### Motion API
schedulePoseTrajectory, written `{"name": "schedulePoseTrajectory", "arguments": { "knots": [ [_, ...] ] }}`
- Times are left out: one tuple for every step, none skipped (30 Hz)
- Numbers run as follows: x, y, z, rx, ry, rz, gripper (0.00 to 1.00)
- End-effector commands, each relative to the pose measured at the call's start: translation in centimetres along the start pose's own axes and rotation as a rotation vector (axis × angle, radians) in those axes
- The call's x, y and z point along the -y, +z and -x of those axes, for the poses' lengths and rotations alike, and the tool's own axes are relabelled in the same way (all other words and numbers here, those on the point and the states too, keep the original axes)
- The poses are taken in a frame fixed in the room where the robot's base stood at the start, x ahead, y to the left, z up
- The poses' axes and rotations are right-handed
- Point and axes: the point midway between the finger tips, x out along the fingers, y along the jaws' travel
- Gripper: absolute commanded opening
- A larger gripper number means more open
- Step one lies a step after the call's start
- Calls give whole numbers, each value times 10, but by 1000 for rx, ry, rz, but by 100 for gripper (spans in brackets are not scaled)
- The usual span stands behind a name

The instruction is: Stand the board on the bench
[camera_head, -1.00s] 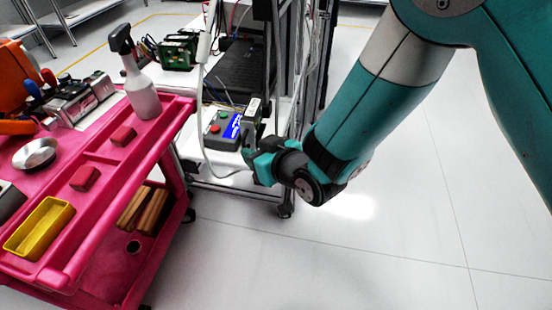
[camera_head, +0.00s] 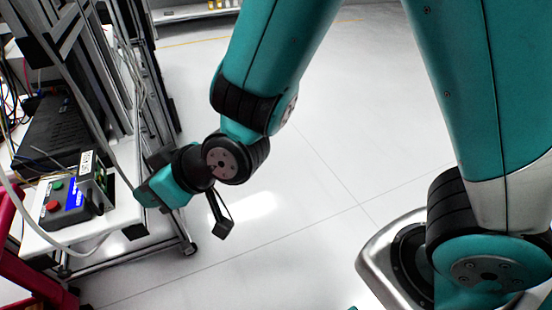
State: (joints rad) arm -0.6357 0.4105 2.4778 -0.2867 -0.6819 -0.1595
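The bench is a white-topped stand (camera_head: 115,218) on a metal frame with castors, at the left of the head view. My gripper (camera_head: 148,196) is a teal end piece at the bench's right edge, turned to the left. Its fingertips are not clear, so I cannot tell if it is open, shut or holding anything. A small silver part with a pale label (camera_head: 93,172) stands just left of my gripper, beside a button box. I cannot tell whether they touch. I cannot make out a board for certain in this view.
The grey button box (camera_head: 62,203) has red and green buttons and a blue panel. A black ribbed unit (camera_head: 60,130) and cables lie behind it. Metal uprights (camera_head: 125,85) rise at the back.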

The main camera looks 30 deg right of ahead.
Motion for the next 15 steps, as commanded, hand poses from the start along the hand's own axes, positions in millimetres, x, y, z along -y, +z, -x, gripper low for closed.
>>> {"name": "schedulePoseTrajectory", "arguments": {
  "knots": [
    [-6,-9,20,51,-3,-35,36],
    [-8,-9,32,95,-9,-55,36],
    [-9,-8,49,154,-17,-80,36],
    [-10,-8,62,198,-23,-98,36],
    [-10,-6,75,243,-29,-112,36],
    [-9,-4,94,302,-36,-132,36],
    [-9,-1,108,346,-40,-144,36],
    [-8,2,122,387,-42,-155,36],
    [-6,7,140,442,-45,-169,36],
    [-5,10,153,480,-46,-177,36],
    [-4,14,165,516,-46,-184,36],
    [-2,18,180,559,-46,-192,36],
    [-1,21,189,589,-45,-196,36],
    [0,24,198,615,-43,-200,36],
    [2,28,208,644,-42,-204,36]
  ]
}}
